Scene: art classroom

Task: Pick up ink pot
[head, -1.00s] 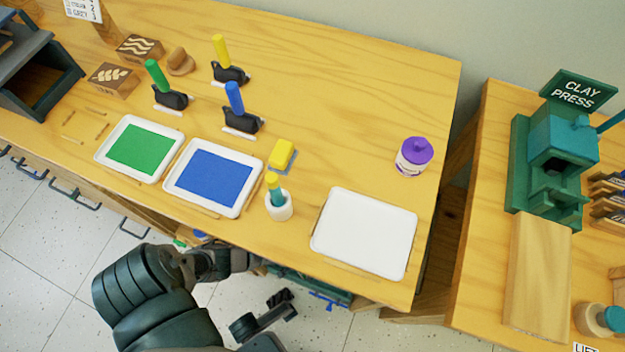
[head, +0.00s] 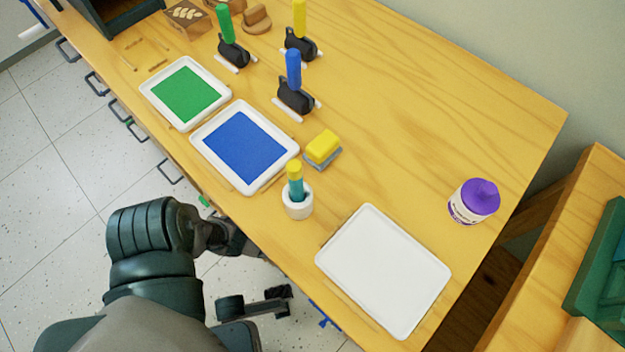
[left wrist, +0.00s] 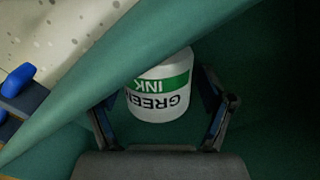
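In the left wrist view, a white ink pot (left wrist: 158,95) with a green band and the lettering "GREEN INK" shows upside down in the picture. It sits by dark green walls. My left gripper (left wrist: 160,108) is open, with one dark finger on each side of the pot and gaps beside it. In the head view, my left arm (head: 155,245) reaches toward the table's front edge, and the fingers are hidden below the tabletop. My right gripper is not in view.
The wooden table (head: 400,120) holds a green pad tray (head: 222,118), a blue pad tray (head: 205,160), an empty white tray (head: 383,270), a white cup (head: 298,208), a yellow block (head: 323,147) and a purple-capped bottle (head: 474,201). Drawer handles line the front.

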